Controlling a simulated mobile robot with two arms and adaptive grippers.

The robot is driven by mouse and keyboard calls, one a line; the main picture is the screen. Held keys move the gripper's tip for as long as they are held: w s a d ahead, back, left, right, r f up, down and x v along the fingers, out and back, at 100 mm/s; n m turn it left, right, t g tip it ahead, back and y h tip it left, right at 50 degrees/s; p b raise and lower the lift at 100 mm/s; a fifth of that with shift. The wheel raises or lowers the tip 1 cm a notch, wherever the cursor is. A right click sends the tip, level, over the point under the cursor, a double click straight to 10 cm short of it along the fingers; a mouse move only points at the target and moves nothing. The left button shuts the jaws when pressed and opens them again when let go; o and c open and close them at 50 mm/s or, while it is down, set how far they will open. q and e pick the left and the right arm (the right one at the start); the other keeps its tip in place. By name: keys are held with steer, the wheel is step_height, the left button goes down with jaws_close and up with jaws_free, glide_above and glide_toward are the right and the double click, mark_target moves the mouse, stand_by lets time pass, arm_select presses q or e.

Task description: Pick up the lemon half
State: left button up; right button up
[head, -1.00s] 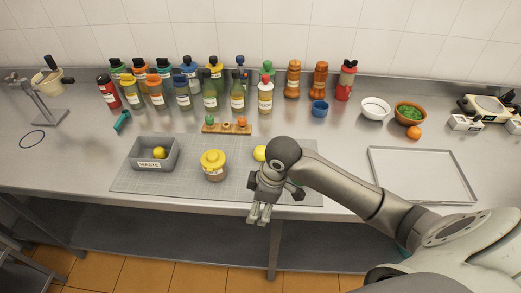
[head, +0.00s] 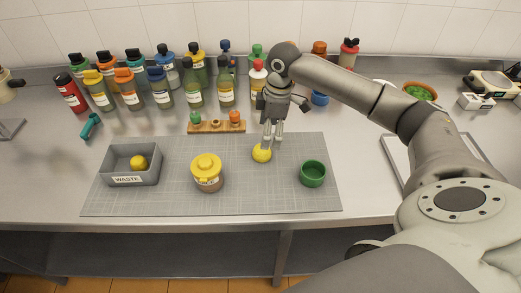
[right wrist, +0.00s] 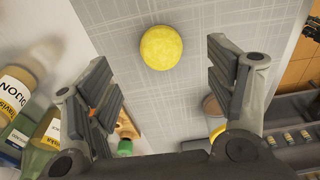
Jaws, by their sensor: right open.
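A yellow lemon half (head: 262,154) lies on the grey mat (head: 240,202), in front of the wooden strip. It shows its rounded yellow peel in the right wrist view (right wrist: 161,47), ahead of and between the spread fingers; no cut face shows. My right gripper (head: 272,137) points down just above and behind the lemon half in the head view. In the right wrist view its jaws (right wrist: 160,75) are open with nothing between them. My left gripper is not in view.
A grey WASTE bin (head: 133,181) holds another yellow piece (head: 139,163). A yellow-lidded jar (head: 207,173) and a green bowl (head: 313,174) stand either side of the lemon half. The wooden strip (head: 216,127) and several bottles stand behind. Bare mat lies in front.

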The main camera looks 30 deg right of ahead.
mark_target(262, 152)
step_height(262, 152, down, 2)
steer(key=shift+w+a+f, duration=0.1)
steer(key=shift+w+a, duration=0.05)
steer(key=shift+w+f, duration=0.15)
steer(key=shift+f, duration=0.2)
steer(key=f+p, duration=0.1)
steer(key=f, duration=0.1)
steer(key=a+f+p, duration=0.1)
steer(key=f, duration=0.1)
steer(key=shift+w+a, duration=0.15)
steer(key=shift+f, duration=0.35)
steer(key=shift+w+f, duration=0.1)
steer(key=shift+c, duration=0.3)
steer(key=c, duration=1)
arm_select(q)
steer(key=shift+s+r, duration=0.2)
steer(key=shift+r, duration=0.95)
arm_select(e)
steer(key=shift+c, duration=0.2)
